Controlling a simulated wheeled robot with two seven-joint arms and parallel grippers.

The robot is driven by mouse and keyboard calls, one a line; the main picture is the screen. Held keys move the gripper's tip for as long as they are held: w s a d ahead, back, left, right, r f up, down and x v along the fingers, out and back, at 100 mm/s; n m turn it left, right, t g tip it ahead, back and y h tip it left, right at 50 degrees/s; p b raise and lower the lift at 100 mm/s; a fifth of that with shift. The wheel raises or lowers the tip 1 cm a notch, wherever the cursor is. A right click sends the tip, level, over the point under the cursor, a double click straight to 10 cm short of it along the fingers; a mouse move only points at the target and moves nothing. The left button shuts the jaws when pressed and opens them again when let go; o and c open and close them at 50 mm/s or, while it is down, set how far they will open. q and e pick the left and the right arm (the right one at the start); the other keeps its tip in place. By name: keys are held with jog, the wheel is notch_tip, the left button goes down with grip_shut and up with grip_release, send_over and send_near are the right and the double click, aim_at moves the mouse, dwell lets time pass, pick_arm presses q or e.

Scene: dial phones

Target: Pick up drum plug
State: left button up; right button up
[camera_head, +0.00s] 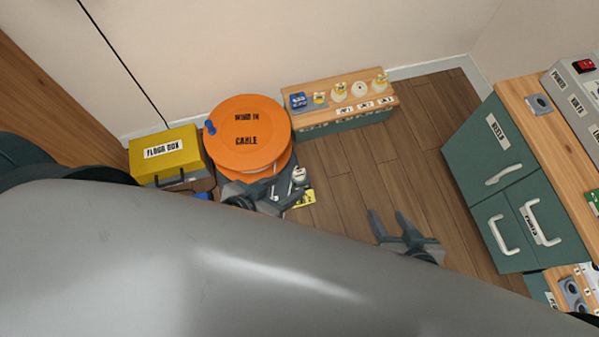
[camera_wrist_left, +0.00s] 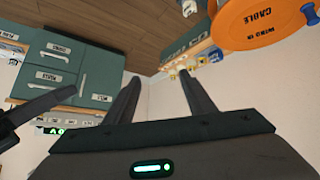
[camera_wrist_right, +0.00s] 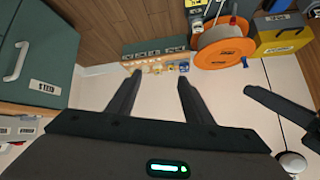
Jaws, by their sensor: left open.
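The orange cable drum (camera_head: 248,123) lies by the wall and bears the words "wind in cable"; it also shows in the left wrist view (camera_wrist_left: 262,22) and the right wrist view (camera_wrist_right: 222,48). A small white round-faced piece (camera_head: 299,174), perhaps the drum plug, is beside the drum above a yellow label (camera_head: 305,198). I cannot tell for sure that it is the plug. My left gripper (camera_head: 286,194) is open and appears close to this piece in the head view, partly covering the area. My right gripper (camera_head: 389,219) is open and empty, over the floor to the right.
A yellow floor box (camera_head: 167,156) stands left of the drum. A low wood-topped bench (camera_head: 340,92) with several small fittings stands right of it. Green cabinets (camera_head: 497,140) are at the right. Wooden floor (camera_head: 425,125) between bench and cabinets is clear. My grey arm hides the foreground.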

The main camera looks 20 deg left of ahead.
pick_arm(q)
jog(key=w+d+f+m+g+h+b, duration=0.2)
jog(key=w+d+f+m, duration=0.2)
jog(key=d, duration=0.2)
jog(key=w+d+f+m+g+h+b, duration=0.1)
jog(key=w+d+f+m+g+h, duration=0.1)
jog(key=w+d+f+m, duration=0.3)
jog(key=w+a+f+g+y+b, duration=0.1)
jog(key=w+a+f+y, duration=0.1)
jog(key=a, duration=0.7)
jog(key=w+a+f+g+y+b, duration=0.1)
jog(key=w+a+f+y, duration=0.1)
jog(key=w+a+f, duration=0.2)
jog(key=a+f, duration=0.3)
jog(key=a, duration=0.2)
jog(key=shift+a+f+b, duration=0.15)
jog(key=shift+a+b, duration=0.2)
pick_arm(e)
jog(key=w+a+r+t+y, duration=0.2)
jog(key=r+t, duration=0.4)
jog(key=r, duration=0.3)
jog(key=w+a+r+t+y, duration=0.1)
jog(key=a+r+t+y, duration=0.1)
jog(key=r+t, duration=0.4)
notch_tip(320, 180, up, 3)
jog(key=shift+w+a+n, duration=0.3)
jog(key=shift+w+a, duration=0.05)
jog(key=shift+a, duration=0.25)
pick_arm(q)
jog(key=shift+d, duration=0.1)
